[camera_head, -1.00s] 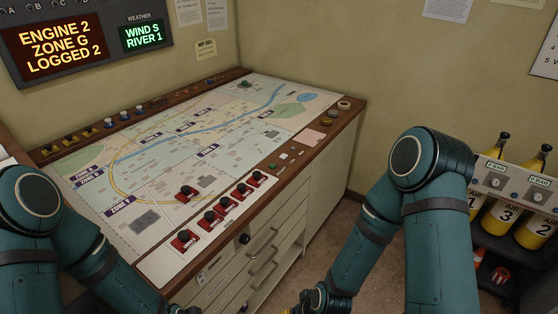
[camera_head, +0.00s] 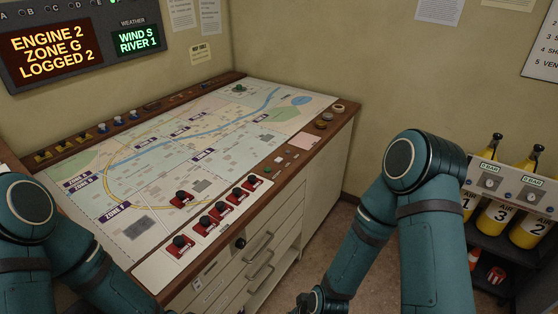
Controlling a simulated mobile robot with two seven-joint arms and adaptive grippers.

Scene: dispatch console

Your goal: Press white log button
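A small white button (camera_head: 278,159) sits on the wooden right-hand edge strip of the map console (camera_head: 134,247), beside a small green button (camera_head: 267,169). Nothing touches the white button. My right arm comes down right of the console, and part of my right gripper (camera_head: 318,300) shows at the bottom edge, low and well apart from the button. Its fingers are too cut off to read. My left arm is at the lower left over the console's near corner; its gripper is out of the frame. The display (camera_head: 52,45) reads "ENGINE 2 ZONE G LOGGED 2".
Several red-based black knobs (camera_head: 220,210) stand on the console's near right part. A pink pad (camera_head: 302,140) and round items lie farther along the wooden strip. Drawers with handles (camera_head: 262,245) face the floor. A rack of yellow air cylinders (camera_head: 496,214) stands at the right.

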